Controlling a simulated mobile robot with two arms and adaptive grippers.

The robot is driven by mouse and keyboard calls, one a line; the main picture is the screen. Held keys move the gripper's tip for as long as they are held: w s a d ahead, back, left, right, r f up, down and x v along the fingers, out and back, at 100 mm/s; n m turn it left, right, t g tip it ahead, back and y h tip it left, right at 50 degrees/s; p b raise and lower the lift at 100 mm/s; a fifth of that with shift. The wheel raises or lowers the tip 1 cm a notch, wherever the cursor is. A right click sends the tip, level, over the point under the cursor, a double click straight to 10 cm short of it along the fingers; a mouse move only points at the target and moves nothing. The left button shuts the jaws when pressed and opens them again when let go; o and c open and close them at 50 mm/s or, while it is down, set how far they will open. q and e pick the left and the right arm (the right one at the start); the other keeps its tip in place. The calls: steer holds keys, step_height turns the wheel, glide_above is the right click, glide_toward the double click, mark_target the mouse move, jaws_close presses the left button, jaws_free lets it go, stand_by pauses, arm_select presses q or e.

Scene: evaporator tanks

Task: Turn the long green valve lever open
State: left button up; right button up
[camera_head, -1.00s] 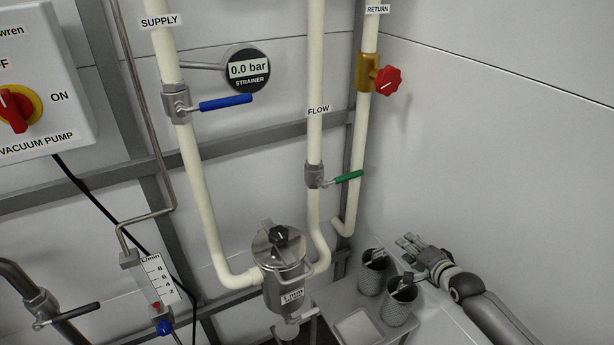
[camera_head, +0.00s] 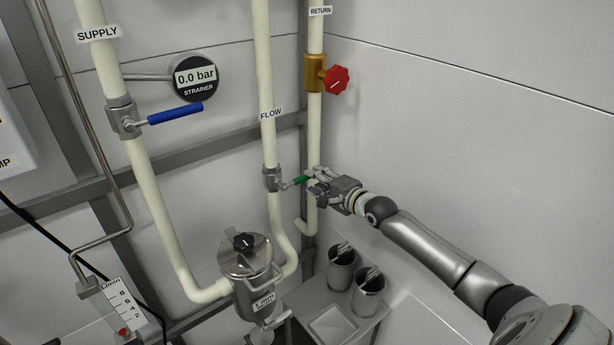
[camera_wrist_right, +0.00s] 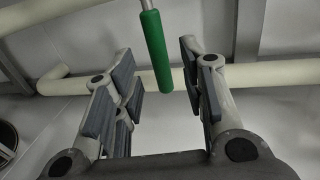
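The green valve lever (camera_head: 299,181) sticks out to the right from a grey valve body (camera_head: 271,179) on the FLOW pipe. My right gripper (camera_head: 314,184) is at the lever's free end, in front of the RETURN pipe. In the right wrist view the green grip (camera_wrist_right: 155,52) hangs between the two open fingers (camera_wrist_right: 160,92), with a visible gap on both sides. The fingers do not appear to touch it. In the head view the fingers partly hide the lever's tip. My left gripper is not in view.
A blue lever (camera_head: 175,113) sits on the SUPPLY pipe, and a red knob (camera_head: 335,80) is above my right gripper. A lidded strainer (camera_head: 245,256) stands lower left. Two mesh cups (camera_head: 342,270) stand on a small shelf below. The white wall is at right.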

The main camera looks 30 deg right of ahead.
steer(key=shift+x, duration=2.35)
steer(key=shift+c, duration=0.4)
jaws_close()
